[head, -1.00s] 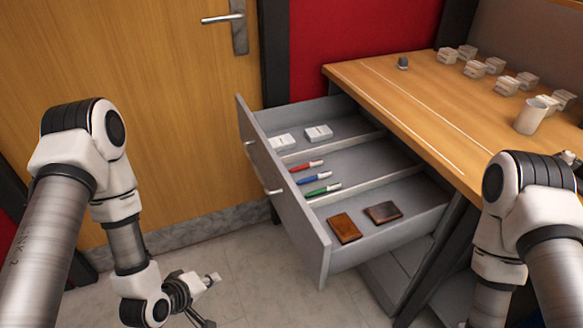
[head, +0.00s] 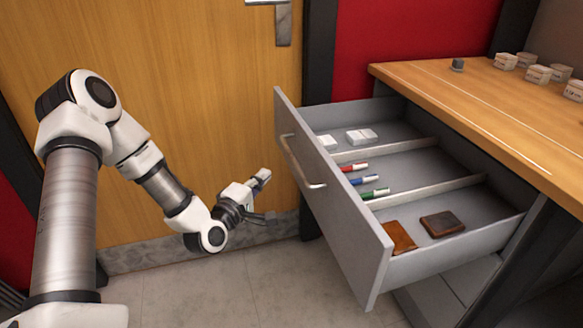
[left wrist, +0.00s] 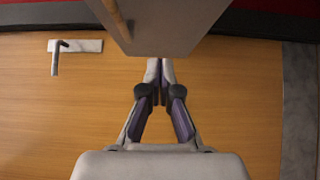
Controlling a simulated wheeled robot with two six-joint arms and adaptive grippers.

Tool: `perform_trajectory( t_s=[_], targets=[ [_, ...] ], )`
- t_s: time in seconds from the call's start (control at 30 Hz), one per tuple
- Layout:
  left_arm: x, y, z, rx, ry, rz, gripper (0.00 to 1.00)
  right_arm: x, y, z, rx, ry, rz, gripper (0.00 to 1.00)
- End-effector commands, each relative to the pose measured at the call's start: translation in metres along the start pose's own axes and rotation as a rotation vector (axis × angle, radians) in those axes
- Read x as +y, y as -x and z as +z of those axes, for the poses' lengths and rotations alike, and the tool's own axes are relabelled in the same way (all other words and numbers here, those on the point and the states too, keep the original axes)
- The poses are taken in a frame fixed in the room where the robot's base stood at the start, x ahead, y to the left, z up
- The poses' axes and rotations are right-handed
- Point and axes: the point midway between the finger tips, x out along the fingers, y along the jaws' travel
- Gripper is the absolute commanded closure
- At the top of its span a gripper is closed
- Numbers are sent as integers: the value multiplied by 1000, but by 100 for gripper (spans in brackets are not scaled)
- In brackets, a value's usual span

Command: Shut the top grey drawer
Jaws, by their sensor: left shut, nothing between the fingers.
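The top grey drawer (head: 335,210) stands pulled far out of the desk, with a bar handle (head: 300,165) on its front panel. Inside it are white boxes (head: 361,137), red, blue and green markers (head: 364,181) and two brown wallets (head: 442,223). My left gripper (head: 263,176) is shut and empty, to the left of the drawer front and apart from it in the head view. In the left wrist view the closed fingertips (left wrist: 160,66) are just below the grey drawer panel (left wrist: 168,25); whether they touch cannot be told. My right gripper is out of view.
The wooden desk top (head: 480,105) carries several white boxes (head: 538,74) and a small grey item (head: 457,64). A wooden door (head: 180,60) with a metal handle (head: 283,22) stands behind my left arm. The floor (head: 210,290) before the drawer is clear.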

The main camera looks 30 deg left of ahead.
Motion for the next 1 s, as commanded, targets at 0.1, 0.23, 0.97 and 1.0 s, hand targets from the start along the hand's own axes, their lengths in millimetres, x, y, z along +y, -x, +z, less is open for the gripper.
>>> perform_trajectory(
  t_s=[0.1, 0.23, 0.97, 1.0],
  targets=[
    [-2, -27, 1, -4, -8, 3, 100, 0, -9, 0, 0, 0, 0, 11],
    [-2, -56, 1, -2, -6, 2, 100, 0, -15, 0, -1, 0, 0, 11],
    [-1, -91, 30, -1, -1, -1, 100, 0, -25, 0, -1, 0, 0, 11],
    [-1, -92, 30, -2, -1, -1, 100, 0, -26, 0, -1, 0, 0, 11]
  ],
)
